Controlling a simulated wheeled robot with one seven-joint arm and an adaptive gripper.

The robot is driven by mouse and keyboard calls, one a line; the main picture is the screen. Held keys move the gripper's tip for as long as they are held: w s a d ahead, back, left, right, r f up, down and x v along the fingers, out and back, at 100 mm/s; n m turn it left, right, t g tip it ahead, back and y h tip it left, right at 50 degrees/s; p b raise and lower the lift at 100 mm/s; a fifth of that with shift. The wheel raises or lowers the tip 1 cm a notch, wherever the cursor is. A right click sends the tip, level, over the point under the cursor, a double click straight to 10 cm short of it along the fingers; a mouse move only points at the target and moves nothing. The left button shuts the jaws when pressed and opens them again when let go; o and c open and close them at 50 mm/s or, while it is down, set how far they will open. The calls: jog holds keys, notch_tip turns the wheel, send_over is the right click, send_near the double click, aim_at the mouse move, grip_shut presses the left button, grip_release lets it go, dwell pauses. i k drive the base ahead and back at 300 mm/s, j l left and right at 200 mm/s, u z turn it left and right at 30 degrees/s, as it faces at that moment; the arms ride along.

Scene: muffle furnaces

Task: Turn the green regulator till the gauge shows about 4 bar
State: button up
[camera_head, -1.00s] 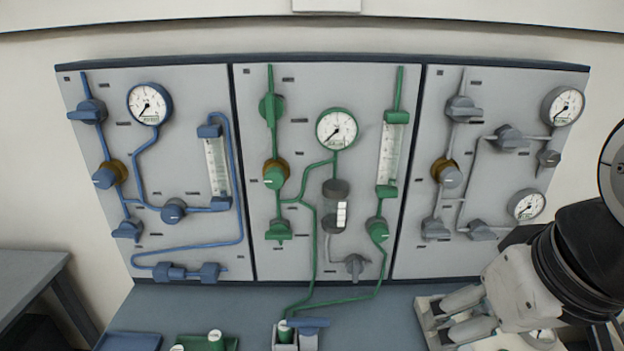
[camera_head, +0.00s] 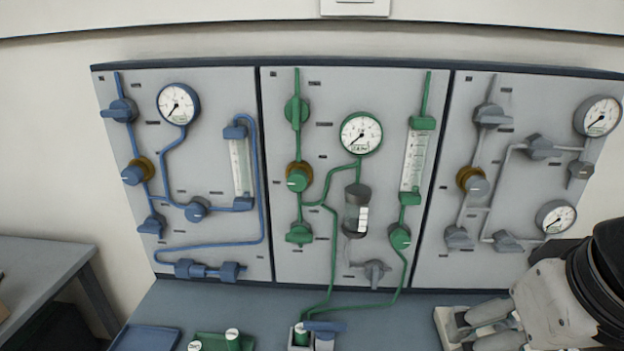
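The green regulator (camera_head: 298,179) is a green knob on a brass-coloured collar, on the left of the middle panel. The green-rimmed gauge (camera_head: 361,133) sits up and right of it, joined by green pipe. Its needle points to the lower left; the scale is too small to read. My gripper (camera_head: 468,328) is at the lower right, in front of the right panel's foot and well away from the regulator. Its pale fingers point left and overlap a light tray on the bench; whether they are apart or closed is unclear.
Blue pipework with a gauge (camera_head: 178,104) fills the left panel, and grey pipework fills the right panel (camera_head: 520,90). Green valves and a flow tube (camera_head: 414,160) stand near the regulator. A green tray (camera_head: 209,342) and a blue tray (camera_head: 146,338) lie on the bench below.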

aim_at(298, 181)
jog(key=j, duration=0.7)
jog(key=k+j, duration=0.1)
jog(key=j, duration=0.55)
jog(key=z, duration=0.05)
